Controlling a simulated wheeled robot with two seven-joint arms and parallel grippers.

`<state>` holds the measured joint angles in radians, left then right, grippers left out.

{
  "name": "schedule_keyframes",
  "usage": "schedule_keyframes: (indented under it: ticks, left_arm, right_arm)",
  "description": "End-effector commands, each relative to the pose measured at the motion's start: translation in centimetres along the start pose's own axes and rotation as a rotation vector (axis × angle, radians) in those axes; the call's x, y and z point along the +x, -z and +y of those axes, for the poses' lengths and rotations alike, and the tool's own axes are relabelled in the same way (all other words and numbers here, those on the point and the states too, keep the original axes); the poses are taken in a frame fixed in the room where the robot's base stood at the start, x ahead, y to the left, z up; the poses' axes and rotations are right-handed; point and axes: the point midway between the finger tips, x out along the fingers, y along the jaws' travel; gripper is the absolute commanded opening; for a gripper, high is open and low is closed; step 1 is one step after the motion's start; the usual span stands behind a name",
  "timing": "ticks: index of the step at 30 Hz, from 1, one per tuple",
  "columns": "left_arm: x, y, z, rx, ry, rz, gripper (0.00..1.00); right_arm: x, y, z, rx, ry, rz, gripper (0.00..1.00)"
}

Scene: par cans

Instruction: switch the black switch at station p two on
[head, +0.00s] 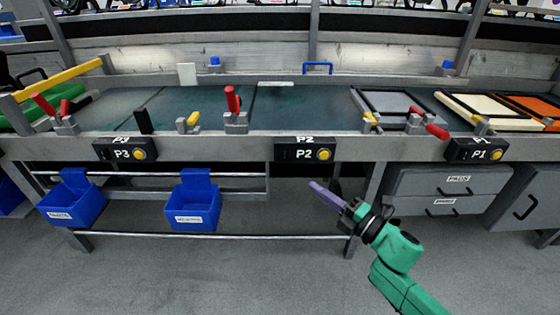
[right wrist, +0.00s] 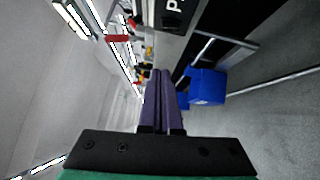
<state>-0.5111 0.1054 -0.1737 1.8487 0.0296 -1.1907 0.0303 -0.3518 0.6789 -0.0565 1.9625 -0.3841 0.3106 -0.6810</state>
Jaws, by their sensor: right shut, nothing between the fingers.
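The P2 station box (head: 296,155) is a black box on the bench's front edge with a white P2 label and a round yellow button (head: 324,154) at its right. A black switch cannot be told apart on its dark face. My right gripper (head: 314,186), with purple fingers on a green arm, is shut and empty, below the P2 box and apart from it. In the right wrist view its fingers (right wrist: 159,74) are together, and a black box with a partly cut-off P label (right wrist: 180,12) shows at the top. My left gripper is out of view.
The P3 box (head: 118,150) and P1 box (head: 468,151) sit on the same bench edge. A red-handled clamp (head: 232,100) stands above P2, left of it. Blue bins (head: 193,205) hang below left. Drawers (head: 444,190) are at the right. The floor in front is clear.

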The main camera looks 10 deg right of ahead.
Motion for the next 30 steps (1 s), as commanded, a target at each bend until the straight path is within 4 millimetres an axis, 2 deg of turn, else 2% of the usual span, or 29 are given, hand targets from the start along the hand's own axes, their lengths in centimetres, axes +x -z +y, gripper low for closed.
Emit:
schedule_keyframes:
  ticks: [8,11,22,27,30]
  left_arm:
    - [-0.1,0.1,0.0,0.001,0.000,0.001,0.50]
    - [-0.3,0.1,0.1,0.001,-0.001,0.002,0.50]
    - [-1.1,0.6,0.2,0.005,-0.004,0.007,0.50]
    - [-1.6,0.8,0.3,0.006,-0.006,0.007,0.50]
    - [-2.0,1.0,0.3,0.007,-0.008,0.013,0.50]
  right_arm:
    - [0.6,-0.1,0.1,0.003,-0.001,-0.003,0.00]
    - [2.1,-0.1,0.1,0.003,-0.002,-0.003,0.00]
    - [10.1,-0.2,0.1,0.004,-0.001,-0.004,0.00]
    - [12.1,-2.2,-0.1,0.004,0.001,-0.005,0.00]
    - [12.7,-2.9,-0.1,0.004,0.003,-0.005,0.00]
